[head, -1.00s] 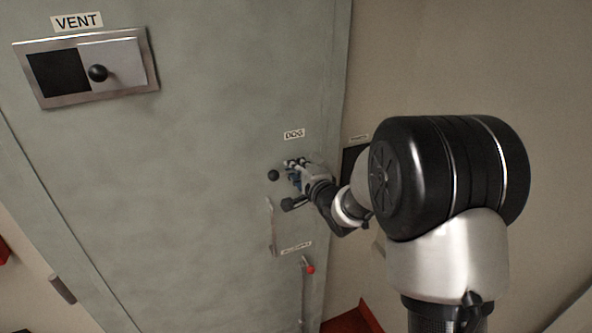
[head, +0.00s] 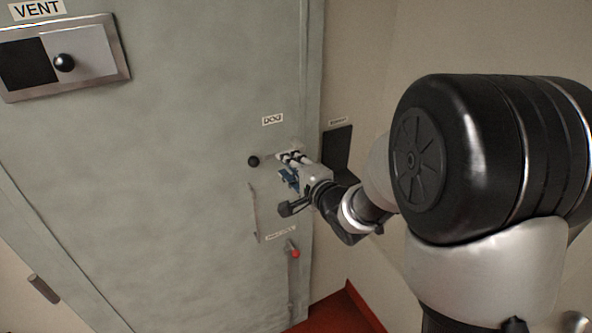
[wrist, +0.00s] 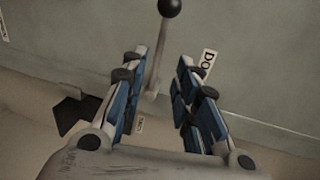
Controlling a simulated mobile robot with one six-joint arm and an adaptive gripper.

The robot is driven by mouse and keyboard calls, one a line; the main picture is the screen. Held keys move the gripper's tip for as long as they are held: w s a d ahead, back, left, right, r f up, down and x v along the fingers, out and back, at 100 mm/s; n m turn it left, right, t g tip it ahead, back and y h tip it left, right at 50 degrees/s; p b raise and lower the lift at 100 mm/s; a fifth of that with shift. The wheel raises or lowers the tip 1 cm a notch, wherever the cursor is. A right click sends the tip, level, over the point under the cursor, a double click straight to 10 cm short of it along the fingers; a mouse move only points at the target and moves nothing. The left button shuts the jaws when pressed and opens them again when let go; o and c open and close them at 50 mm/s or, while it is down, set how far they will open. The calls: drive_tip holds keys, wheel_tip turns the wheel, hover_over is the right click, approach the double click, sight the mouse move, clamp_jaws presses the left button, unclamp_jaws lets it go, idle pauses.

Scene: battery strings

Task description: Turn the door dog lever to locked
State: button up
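The door dog lever has a black ball knob (head: 253,161) sticking out to the left of my gripper in the head view, below the DOG label (head: 272,119). In the wrist view its pale lever shaft (wrist: 157,55) runs from the knob (wrist: 170,7) at the top down between my fingers to its base. My gripper (head: 285,170) is at the door, over the lever's base end in the head view. In the wrist view my gripper (wrist: 158,68) is open, with a blue-padded finger on each side of the shaft and gaps visible. My gripper hides much of the lever in the head view.
A vent panel (head: 112,62) with a black knob is at the upper left of the grey door (head: 170,190). A vertical handle (head: 254,212) and a red-tipped lever (head: 294,254) sit below my gripper. A dark plate (head: 337,150) is on the wall to the right.

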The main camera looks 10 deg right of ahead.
drive_tip(key=shift+v, duration=1.7)
